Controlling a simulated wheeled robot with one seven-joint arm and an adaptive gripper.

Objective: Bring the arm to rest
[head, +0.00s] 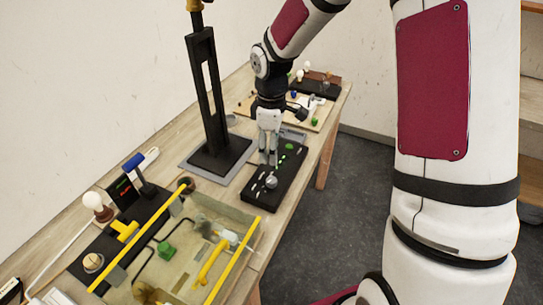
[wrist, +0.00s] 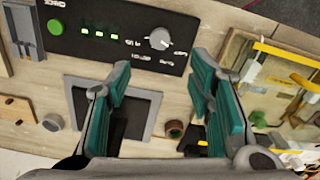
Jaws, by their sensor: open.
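My gripper (head: 269,158) hangs from my arm over the bench, pointing down, next to the black control panel (head: 273,178). In the wrist view my gripper (wrist: 160,90) shows its two teal-padded fingers apart with nothing between them. The panel also shows in the wrist view (wrist: 120,60), with a green button (wrist: 55,27), several small green lights and a grey knob (wrist: 158,39). How far the fingertips are above the bench I cannot tell exactly.
A tall black stand (head: 213,110) on a grey plate rises left of my gripper. A clear-sided tray with yellow rails (head: 236,258) is in front. A white bulb (head: 93,200) and blue-topped lever (head: 134,162) stand at left. Another board (head: 322,113) lies behind. The floor at right is clear.

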